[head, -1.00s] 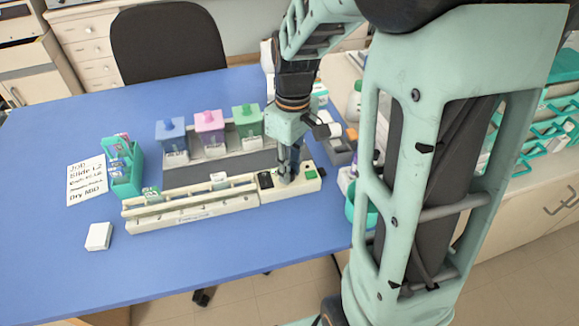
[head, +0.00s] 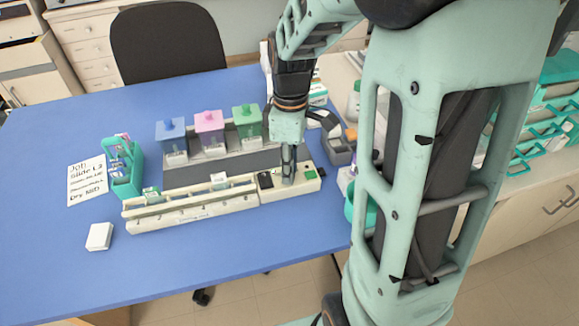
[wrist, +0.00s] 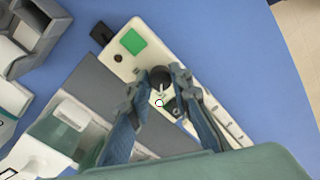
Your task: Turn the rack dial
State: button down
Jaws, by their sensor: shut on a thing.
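The rack dial (wrist: 160,74) is a small round black knob on the cream control box (wrist: 115,58), between my fingertips in the wrist view. My gripper (wrist: 160,80) is shut on the dial, with one finger on each side. In the head view my gripper (head: 289,178) points straight down onto the control box (head: 285,195) at the right end of the long cream slide rack (head: 190,210), and it hides the dial there. A green square (wrist: 132,41) shows on the box. A pale pointer mark shows near the dial, but its setting is too small to read.
Blue, pink and green lidded jars (head: 209,133) stand behind the rack. A teal slide holder (head: 125,170) and a handwritten note (head: 88,180) are at the left, with a small white box (head: 99,237) in front. Grey bins (head: 340,150) stand close right of my gripper. The front of the blue table is clear.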

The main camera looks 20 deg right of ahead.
jog(key=c, duration=1.7)
grip_release()
jog(key=shift+c, duration=0.2)
notch_tip(320, 180, up, 12)
jog(key=shift+w, duration=0.25)
jog(key=shift+d, duration=0.1)
